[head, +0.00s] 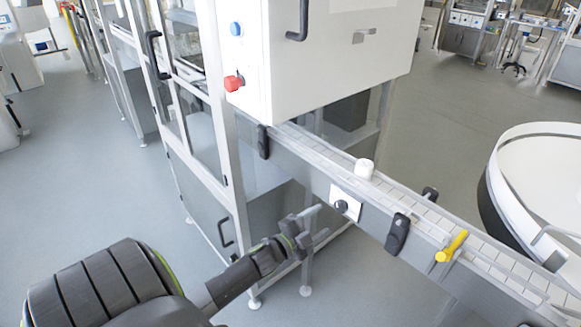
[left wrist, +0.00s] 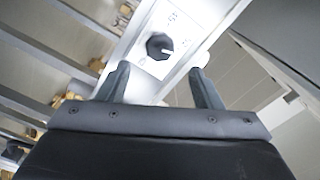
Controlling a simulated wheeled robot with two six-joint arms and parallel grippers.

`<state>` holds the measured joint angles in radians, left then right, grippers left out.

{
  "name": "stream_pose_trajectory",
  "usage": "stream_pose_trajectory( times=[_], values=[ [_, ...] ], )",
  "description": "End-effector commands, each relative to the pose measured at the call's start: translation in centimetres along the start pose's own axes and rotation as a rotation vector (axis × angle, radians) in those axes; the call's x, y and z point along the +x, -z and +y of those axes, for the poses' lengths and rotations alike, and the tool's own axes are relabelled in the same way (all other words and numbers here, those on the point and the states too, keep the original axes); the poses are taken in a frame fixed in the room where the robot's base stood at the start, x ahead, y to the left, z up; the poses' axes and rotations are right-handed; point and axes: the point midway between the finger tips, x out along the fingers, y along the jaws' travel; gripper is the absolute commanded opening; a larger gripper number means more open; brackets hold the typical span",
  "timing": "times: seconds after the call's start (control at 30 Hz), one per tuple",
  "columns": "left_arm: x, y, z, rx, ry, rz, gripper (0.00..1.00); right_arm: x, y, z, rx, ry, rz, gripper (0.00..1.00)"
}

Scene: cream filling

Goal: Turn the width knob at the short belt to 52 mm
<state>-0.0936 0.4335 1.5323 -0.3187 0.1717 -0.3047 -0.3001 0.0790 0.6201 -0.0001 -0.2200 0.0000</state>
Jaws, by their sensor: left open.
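The width knob (head: 341,206) is a small dark round knob on a white plate (head: 346,196) on the near side of the short belt (head: 400,205). In the left wrist view the knob (left wrist: 159,46) sits on its pale plate just beyond my fingertips, with a light mark on its right side and printing too small to read. My left gripper (head: 314,222) is open and empty, below and left of the knob in the head view. In the left wrist view its two fingers (left wrist: 160,75) stand apart, not touching the knob. My right gripper is not in view.
A white jar (head: 364,169) stands on the belt near the knob. A yellow handle (head: 452,246) and a dark bracket (head: 397,233) sit further right. A white cabinet with a red button (head: 233,82) rises behind, and a round white table (head: 545,185) is at right.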

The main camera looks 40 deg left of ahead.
Motion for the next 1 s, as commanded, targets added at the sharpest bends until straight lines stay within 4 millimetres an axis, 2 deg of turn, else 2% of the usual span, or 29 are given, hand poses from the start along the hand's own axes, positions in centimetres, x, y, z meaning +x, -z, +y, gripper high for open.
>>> stream_pose_trajectory(
  times=[0.1,0.27,0.6,0.8,1.0],
  values=[
    [-2.4,-0.2,0.4,0.001,-0.003,0.000,0.59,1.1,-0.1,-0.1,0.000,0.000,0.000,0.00],
    [-5.0,-0.2,0.4,0.001,-0.004,0.000,0.59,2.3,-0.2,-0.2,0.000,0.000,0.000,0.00],
    [-9.1,0.0,-0.1,0.000,-0.004,-0.002,0.59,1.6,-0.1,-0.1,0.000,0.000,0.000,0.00],
    [-10.4,0.0,0.0,0.000,-0.001,-0.001,0.59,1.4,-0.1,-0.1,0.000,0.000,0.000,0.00],
    [-10.5,0.0,0.0,0.000,0.000,0.000,0.59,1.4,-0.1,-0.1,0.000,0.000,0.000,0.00]
  ],
)
